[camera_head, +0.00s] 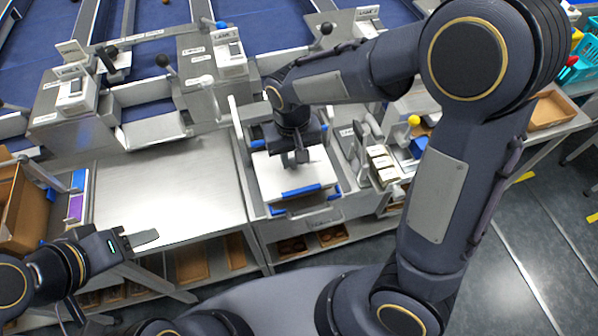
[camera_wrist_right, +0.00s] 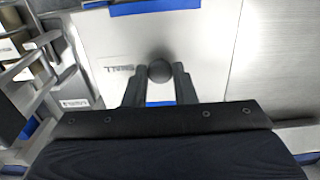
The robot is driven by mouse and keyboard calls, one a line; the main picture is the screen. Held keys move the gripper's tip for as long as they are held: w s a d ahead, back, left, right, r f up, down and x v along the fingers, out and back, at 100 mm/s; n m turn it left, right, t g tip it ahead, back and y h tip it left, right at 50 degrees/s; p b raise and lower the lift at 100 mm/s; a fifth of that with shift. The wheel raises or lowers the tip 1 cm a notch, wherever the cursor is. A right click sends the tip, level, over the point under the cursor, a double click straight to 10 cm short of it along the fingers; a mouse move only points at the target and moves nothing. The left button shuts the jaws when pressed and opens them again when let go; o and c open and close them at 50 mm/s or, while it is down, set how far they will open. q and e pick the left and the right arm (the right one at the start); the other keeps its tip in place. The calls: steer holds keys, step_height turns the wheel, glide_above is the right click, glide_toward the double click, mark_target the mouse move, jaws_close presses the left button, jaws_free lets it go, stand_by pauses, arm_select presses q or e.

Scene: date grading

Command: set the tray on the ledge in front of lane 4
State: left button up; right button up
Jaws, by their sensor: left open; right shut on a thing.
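My right gripper (camera_head: 300,156) is over a white flat panel (camera_head: 283,178) with blue edge strips, which sits in a metal bay at the middle of the bench. In the right wrist view my right gripper (camera_wrist_right: 159,85) is shut on a dark round knob (camera_wrist_right: 159,71) standing on the panel (camera_wrist_right: 205,50), beside a label that looks like "SMALL". I cannot tell whether the panel is the tray or its cover. My left gripper (camera_head: 135,240) is open and empty at the bench's front left edge. I cannot read the lane numbers for certain; metal ledges (camera_head: 148,130) stand in front of the lanes.
The metal bench top (camera_head: 165,195) left of the bay is bare. A brown box (camera_head: 14,222) stands at the far left. Brown trays (camera_head: 192,264) lie on the shelf below. Small boxes and a yellow knob (camera_head: 414,120) stand right of the bay. Levers rise between the lanes.

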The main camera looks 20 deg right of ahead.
steer(key=a, duration=0.8)
steer(key=shift+a, duration=0.4)
steer(key=shift+a, duration=0.1)
steer(key=a+p, duration=0.1)
steer(key=a, duration=0.8)
steer(key=shift+a+p, duration=0.3)
steer(key=shift+a, duration=0.1)
stand_by(0.3)
steer(key=a+p, duration=0.2)
steer(key=a, duration=0.7)
steer(key=shift+a, duration=0.25)
stand_by(0.5)
steer(key=shift+w+f+b, duration=0.1)
steer(key=shift+f+b, duration=1.95)
steer(key=shift+f, duration=0.6)
stand_by(0.5)
steer(key=o, duration=1.1)
steer(key=shift+c, duration=0.2)
